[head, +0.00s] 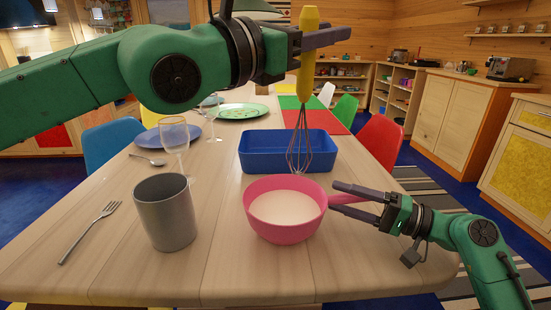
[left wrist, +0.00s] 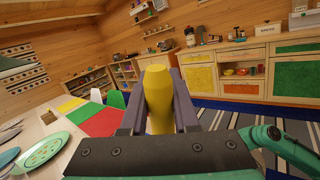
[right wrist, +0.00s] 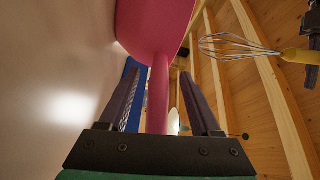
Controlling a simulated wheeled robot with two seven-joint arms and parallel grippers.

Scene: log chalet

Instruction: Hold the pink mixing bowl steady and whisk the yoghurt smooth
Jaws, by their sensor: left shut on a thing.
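The pink mixing bowl (head: 258,210) stands on the table with pale yoghurt (head: 285,207) in it. Its pink handle (head: 345,200) points right; it also shows in the right wrist view (right wrist: 158,95). My right gripper (head: 338,197) is open around this handle, one finger on each side, with gaps visible in the right wrist view. My left gripper (head: 322,40) is shut on the yellow handle of the whisk (head: 306,75), also seen in the left wrist view (left wrist: 158,100). The whisk hangs upright, its wires (head: 300,150) above the table and clear of the yoghurt.
A blue tray (head: 258,165) stands behind the bowl. A grey cup (head: 165,215) stands left of the bowl, with a fork (head: 90,232) farther left. Glasses (head: 175,137), a spoon (head: 147,159) and plates (head: 242,111) are farther back. The front table edge is clear.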

